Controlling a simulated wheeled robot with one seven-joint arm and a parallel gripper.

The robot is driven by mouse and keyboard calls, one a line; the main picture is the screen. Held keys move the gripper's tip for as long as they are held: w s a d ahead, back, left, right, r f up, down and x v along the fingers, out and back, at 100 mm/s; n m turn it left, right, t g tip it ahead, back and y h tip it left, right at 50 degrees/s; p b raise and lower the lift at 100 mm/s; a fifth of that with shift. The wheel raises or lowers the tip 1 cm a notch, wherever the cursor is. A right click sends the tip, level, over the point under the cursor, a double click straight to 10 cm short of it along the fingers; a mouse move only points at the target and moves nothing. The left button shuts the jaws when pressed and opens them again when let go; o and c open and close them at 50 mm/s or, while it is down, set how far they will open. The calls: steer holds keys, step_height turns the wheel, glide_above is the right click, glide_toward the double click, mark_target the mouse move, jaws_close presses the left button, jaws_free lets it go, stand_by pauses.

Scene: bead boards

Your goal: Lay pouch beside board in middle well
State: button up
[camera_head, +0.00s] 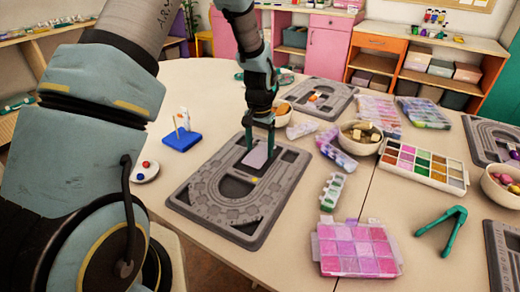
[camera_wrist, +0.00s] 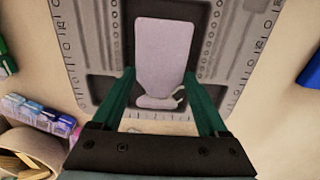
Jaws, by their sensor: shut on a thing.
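The grey bead board (camera_head: 205,183) lies on the table in the head view, with dark wells along its middle and curved grooves. A pale lilac pouch (camera_head: 256,157) with a gathered neck hangs over the far part of the board. My gripper (camera_head: 261,132) is above that part, pointing down. In the wrist view the pouch (camera_wrist: 163,55) lies between the teal fingers of my gripper (camera_wrist: 160,75), which are shut on it. The pouch covers part of a dark well in the board (camera_wrist: 230,40). I cannot tell whether it touches the well floor.
A blue stand (camera_head: 182,140) is left of the board. A bowl (camera_head: 360,145), a small green-and-white box (camera_head: 332,190) and a pink bead case (camera_head: 355,250) are to the right. Teal pliers (camera_head: 443,232) lie farther right. The table before the pink case's left side is clear.

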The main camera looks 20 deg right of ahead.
steer(key=shift+f, duration=0.95)
steer(key=shift+f, duration=0.15)
steer(key=o, duration=1)
